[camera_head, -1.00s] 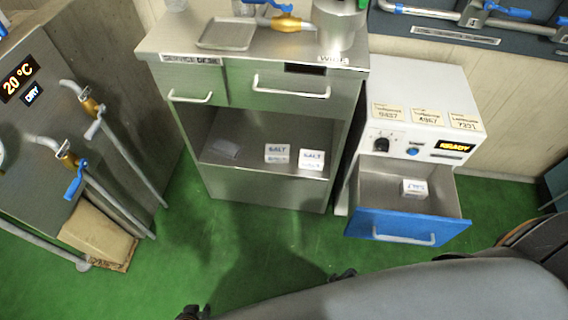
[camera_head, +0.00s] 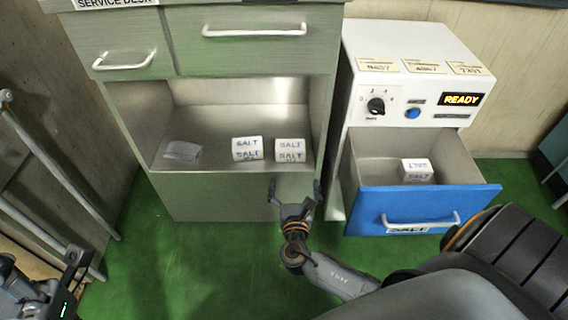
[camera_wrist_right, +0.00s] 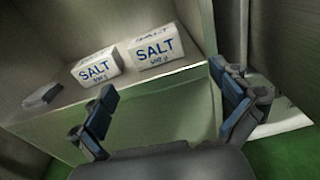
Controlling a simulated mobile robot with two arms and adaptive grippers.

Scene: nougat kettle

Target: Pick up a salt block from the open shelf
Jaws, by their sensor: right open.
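Two white salt blocks stand side by side on the open shelf (camera_head: 210,145) of the grey cabinet. In the head view they are the left salt block (camera_head: 247,149) and the right salt block (camera_head: 290,150). The right wrist view also shows the left block (camera_wrist_right: 97,69) and the right block (camera_wrist_right: 156,50). My right gripper (camera_head: 295,187) is open and empty, in front of the shelf and just below the right block, apart from both. Its fingers (camera_wrist_right: 168,108) are spread wide in the wrist view. My left gripper (camera_head: 72,275) shows partly at the lower left; its jaw state is unclear.
A small grey item (camera_head: 182,150) lies on the shelf's left. To the right, a white machine (camera_head: 420,50) reads READY; its open blue-fronted drawer (camera_head: 425,207) holds another salt block (camera_head: 417,170) and juts out near my right arm. Green floor lies in front.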

